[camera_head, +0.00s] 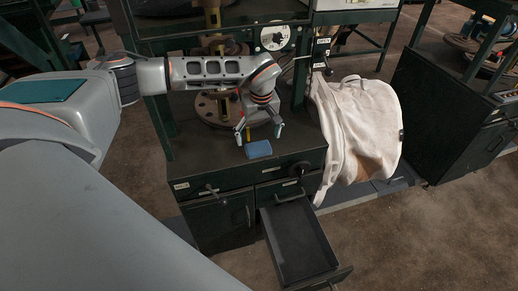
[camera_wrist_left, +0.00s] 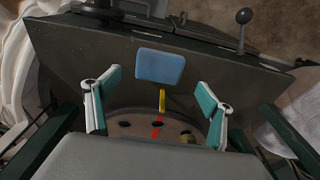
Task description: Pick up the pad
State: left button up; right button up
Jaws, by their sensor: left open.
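The pad (camera_head: 258,149) is a small blue block lying flat on the dark green bench top near its front edge. It also shows in the left wrist view (camera_wrist_left: 160,66), just beyond the fingertips. My left gripper (camera_head: 259,133) is open and empty, with its teal fingers spread. In the head view it hangs just behind and above the pad. In the wrist view the pad lies ahead of the gap between the fingers (camera_wrist_left: 160,82), apart from both. My right gripper is not in view.
A round flange with holes (camera_head: 212,108) sits behind the pad. A pale bulk bag (camera_head: 360,125) hangs at the right. An open drawer (camera_head: 328,240) juts out below the bench front. A lever knob (camera_wrist_left: 244,16) rises near the bench edge.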

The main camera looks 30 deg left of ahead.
aim_at(258, 147)
pick_arm(q)
jog(key=f, duration=0.5)
jog(key=shift+w+a+f, duration=0.15)
jog(key=shift+w+a, duration=0.05)
jog(key=shift+w, duration=0.05)
jog(key=c, duration=1.1)
